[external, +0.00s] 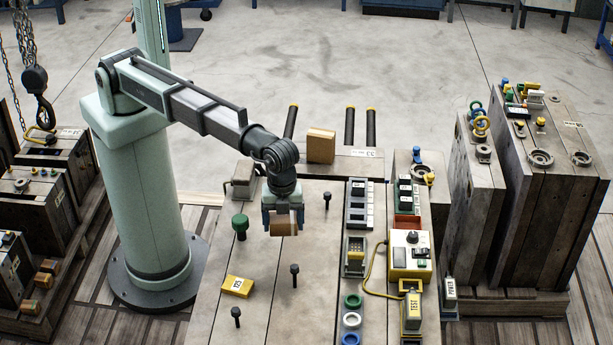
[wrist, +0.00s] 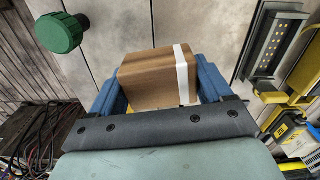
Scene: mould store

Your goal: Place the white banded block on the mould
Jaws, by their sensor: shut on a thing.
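The white banded block (wrist: 148,78) is brown and wooden, with a white stripe near its right end in the wrist view. My gripper (external: 283,218) is shut on it, with a blue finger on either side. In the external view the block (external: 284,223) hangs low under my wrist, over the pale planked top of the large mould (external: 262,268). I cannot tell whether its underside touches that top. Its lower part is hidden by my gripper in the wrist view.
A green knob (external: 240,225), dark pegs (external: 294,272) and a yellow tag block (external: 237,286) stand around the held block. Another brown block (external: 321,146) is at the back. A yellow-cased tester (external: 410,255) with a cable and several coloured rings are right.

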